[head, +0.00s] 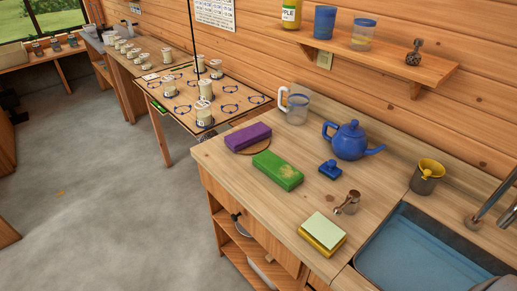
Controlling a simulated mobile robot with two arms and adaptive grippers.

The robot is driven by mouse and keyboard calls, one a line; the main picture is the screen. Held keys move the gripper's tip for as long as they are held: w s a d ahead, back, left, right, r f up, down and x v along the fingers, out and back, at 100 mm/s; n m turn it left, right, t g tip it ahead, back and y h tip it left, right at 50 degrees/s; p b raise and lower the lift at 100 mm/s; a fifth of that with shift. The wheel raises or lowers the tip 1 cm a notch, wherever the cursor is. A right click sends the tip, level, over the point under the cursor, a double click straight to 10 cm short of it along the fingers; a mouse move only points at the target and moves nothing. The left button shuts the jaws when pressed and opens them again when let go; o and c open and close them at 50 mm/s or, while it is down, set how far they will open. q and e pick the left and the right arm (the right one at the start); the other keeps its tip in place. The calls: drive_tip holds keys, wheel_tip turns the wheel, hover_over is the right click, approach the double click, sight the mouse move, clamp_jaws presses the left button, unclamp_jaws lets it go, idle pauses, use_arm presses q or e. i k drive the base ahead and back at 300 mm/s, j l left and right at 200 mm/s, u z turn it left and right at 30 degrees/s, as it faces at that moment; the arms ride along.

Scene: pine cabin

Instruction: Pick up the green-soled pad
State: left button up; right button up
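Several pad-like blocks lie on the wooden counter. A purple block (248,137) rests on a round brown mat (262,147) at the counter's left end. Undersides are hidden. Neither gripper is in view.
A blue teapot (348,141) and a clear jug (295,108) stand behind the blocks. A small metal piece (347,203) stands near the yellow block. A sink (420,255) and a cup with a yellow funnel (427,176) are at right. A shelf (385,60) is above.

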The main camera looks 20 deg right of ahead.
sight(329, 169)
drive_tip(key=z, duration=0.6)
drive_tip(key=i+j+z, duration=0.2)
drive_tip(key=z, duration=0.2)
drive_tip(key=i+j+z, duration=0.1)
drive_tip(key=j+z, duration=0.3)
drive_tip(key=i+j+z, duration=0.15)
drive_tip(key=z, duration=0.3)
drive_tip(key=j+z, duration=0.5)
drive_tip(key=j, duration=1.2)
